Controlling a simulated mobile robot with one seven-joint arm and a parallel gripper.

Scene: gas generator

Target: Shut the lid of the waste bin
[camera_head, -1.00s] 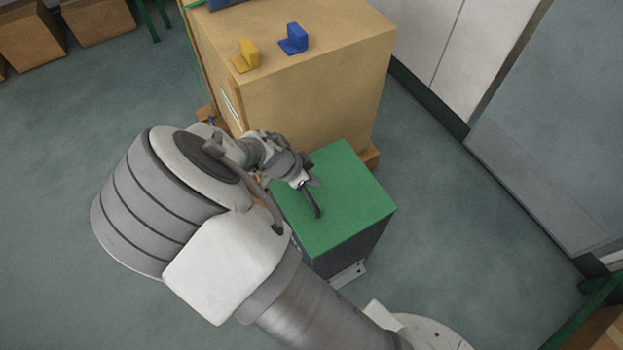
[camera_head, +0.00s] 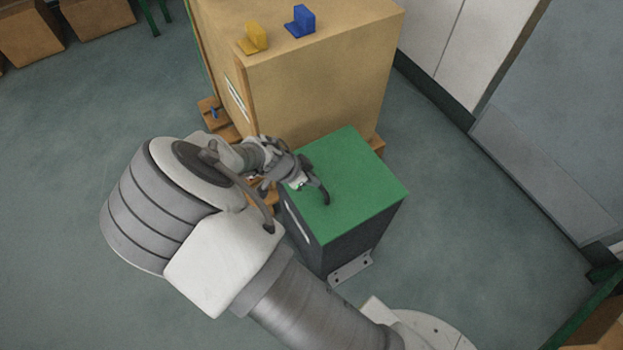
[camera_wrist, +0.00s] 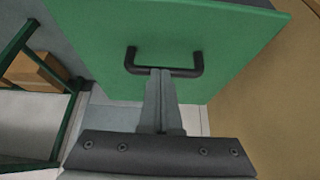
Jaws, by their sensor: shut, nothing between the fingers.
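The waste bin (camera_head: 365,238) is a dark grey box on the floor with a green lid (camera_head: 362,175). The lid lies across the bin's top and looks flat; I cannot tell whether a small gap stays under its edge. A black bar handle (camera_head: 325,194) stands on the lid. My gripper (camera_head: 301,184) is over the lid's left part, beside the handle. In the wrist view the gripper (camera_wrist: 161,74) is shut and empty, with its fingertips at the middle of the handle (camera_wrist: 190,71) against the green lid (camera_wrist: 225,40). I cannot tell whether they touch it.
A large tan box (camera_head: 320,95) on a wooden pallet (camera_head: 215,118) stands just behind the bin. A yellow block (camera_head: 254,38) and a blue block (camera_head: 301,21) sit on it. Pale cabinets (camera_head: 455,45) line the right. The floor right of the bin is clear.

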